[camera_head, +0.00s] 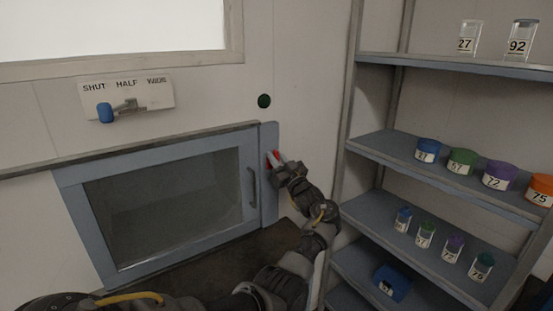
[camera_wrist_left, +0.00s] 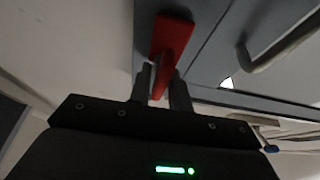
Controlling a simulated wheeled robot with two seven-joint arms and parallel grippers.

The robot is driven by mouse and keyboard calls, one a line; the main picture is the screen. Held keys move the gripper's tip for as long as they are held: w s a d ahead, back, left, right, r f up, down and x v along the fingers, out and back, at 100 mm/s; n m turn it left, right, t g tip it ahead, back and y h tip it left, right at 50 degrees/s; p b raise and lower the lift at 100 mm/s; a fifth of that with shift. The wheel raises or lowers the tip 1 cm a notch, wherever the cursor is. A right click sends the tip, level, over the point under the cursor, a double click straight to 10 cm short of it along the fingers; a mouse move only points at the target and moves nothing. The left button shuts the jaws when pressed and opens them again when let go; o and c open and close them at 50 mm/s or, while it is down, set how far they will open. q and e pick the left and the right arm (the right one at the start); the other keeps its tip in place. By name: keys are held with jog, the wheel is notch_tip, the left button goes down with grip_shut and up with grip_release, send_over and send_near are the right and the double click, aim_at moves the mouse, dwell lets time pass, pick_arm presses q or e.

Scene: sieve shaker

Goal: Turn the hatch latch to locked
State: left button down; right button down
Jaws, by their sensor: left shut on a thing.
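The blue-grey hatch (camera_head: 70,190) with a dark window is set in the wall and looks closed, with a bar handle (camera_head: 252,187) on its right side. The red hatch latch (camera_head: 272,157) is on the frame strip right of the hatch. My left gripper (camera_head: 277,164) is at the latch and partly covers it. In the left wrist view the red latch (camera_wrist_left: 174,38) stands between the two fingers of my left gripper (camera_wrist_left: 160,76), which is shut on it. The latch looks tilted in the head view; any lock marks are not visible. My right gripper is out of view.
A shelf rack (camera_head: 375,147) with lidded jars and small bottles stands close right of my left arm. Above the hatch is a SHUT/HALF/WIDE plate (camera_head: 150,96) with a blue-knobbed lever (camera_head: 105,113). A dark green round button (camera_head: 264,101) is above the latch.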

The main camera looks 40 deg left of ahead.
pick_arm(q)
jog(key=shift+r+m+t+p, duration=0.2)
jog(key=shift+m+t+p, duration=0.1)
jog(key=shift+m+p, duration=0.5)
jog(key=m+t+h+p, duration=0.1)
jog(key=m+p, duration=0.2)
jog(key=m+t+h+p, duration=0.1)
jog(key=m+t+p, duration=0.1)
jog(key=m+p, duration=0.1)
jog(key=shift+w+m+p, duration=0.15)
jog(key=shift+m+p, duration=0.25)
jog(key=shift+p, duration=0.15)
jog(key=m+h+p, duration=0.1)
jog(key=m, duration=0.1)
jog(key=shift+m+t, duration=0.3)
jog(key=shift+t, duration=0.1)
jog(key=shift+d+f+m+t+h+p, duration=0.15)
jog(key=shift+m+t+h+p, duration=0.4)
jog(key=shift+m, duration=0.55)
jog(key=m+h, duration=0.1)
jog(key=m, duration=0.2)
jog(key=m+h, duration=0.1)
jog(key=m, duration=0.2)
jog(key=m+h, duration=0.1)
jog(key=m, duration=0.2)
jog(key=shift+w+f+g+h, duration=0.15)
jog(key=shift+f+g+h, duration=0.1)
jog(key=shift+f+g, duration=0.15)
